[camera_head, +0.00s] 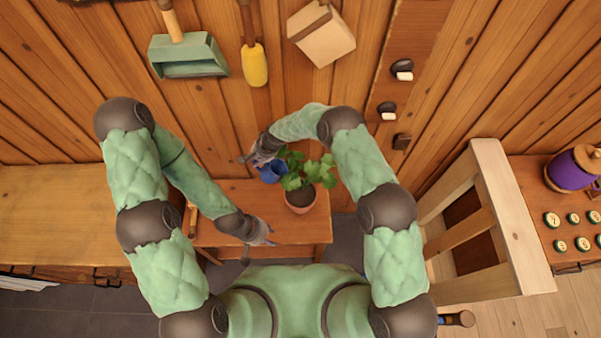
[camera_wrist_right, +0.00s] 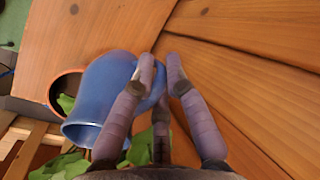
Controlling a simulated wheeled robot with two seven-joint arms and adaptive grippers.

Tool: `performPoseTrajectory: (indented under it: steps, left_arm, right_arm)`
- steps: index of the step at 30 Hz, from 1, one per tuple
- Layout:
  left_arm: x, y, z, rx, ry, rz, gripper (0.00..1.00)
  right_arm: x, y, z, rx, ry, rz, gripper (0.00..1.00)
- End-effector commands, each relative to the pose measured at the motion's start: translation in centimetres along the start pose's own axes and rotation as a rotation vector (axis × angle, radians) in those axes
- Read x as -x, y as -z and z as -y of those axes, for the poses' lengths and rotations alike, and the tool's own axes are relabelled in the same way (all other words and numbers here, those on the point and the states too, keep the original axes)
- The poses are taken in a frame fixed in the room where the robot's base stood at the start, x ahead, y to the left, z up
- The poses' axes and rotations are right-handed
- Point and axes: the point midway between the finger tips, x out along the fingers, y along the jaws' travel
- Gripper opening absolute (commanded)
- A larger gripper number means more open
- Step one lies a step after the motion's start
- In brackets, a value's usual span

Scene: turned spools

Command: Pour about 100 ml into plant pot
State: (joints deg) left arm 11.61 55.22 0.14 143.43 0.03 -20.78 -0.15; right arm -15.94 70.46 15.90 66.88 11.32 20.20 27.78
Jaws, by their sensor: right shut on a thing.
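A blue jug (camera_head: 271,173) is in my right gripper (camera_head: 249,159), just left of the plant pot in the head view. In the right wrist view the jug (camera_wrist_right: 105,92) has its open mouth toward the lower left, near the leaves. The right fingers (camera_wrist_right: 160,75) are closed at its handle side. I cannot tell its exact tilt, and no liquid shows. The terracotta plant pot (camera_head: 301,203) holds dark soil and a green plant (camera_head: 310,172). Its rim (camera_wrist_right: 54,88) shows partly behind the jug. My left gripper (camera_head: 267,235) is empty near the table's front edge; its finger gap is unclear.
The pot stands on a small wooden table (camera_head: 235,200) against a plank wall. A wooden counter (camera_head: 60,215) is at the left. A pale wooden frame (camera_head: 515,220) and a side table with a purple pot (camera_head: 572,168) are at the right.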

Motion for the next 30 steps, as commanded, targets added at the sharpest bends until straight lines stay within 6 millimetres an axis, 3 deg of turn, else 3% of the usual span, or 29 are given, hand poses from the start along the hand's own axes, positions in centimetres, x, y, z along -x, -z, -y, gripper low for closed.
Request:
performPoseTrajectory:
  steps: [8, 15, 30]
  left_arm:
    - [0.4, 0.0, -0.1, 0.0, 0.0, 0.0, 0.4]
    - [-2.1, 0.1, 0.8, 0.0, 0.0, 0.001, 0.4]
    - [-6.5, 0.2, 2.3, 0.0, 0.0, 0.0, 0.4]
  right_arm:
    - [-1.3, 0.0, 0.6, 0.0, -0.075, -0.013, 0.0]
    - [-3.2, 0.0, 0.8, -0.003, -0.162, -0.027, 0.0]
    - [-5.2, 0.0, 1.2, -0.009, -0.287, -0.045, 0.0]
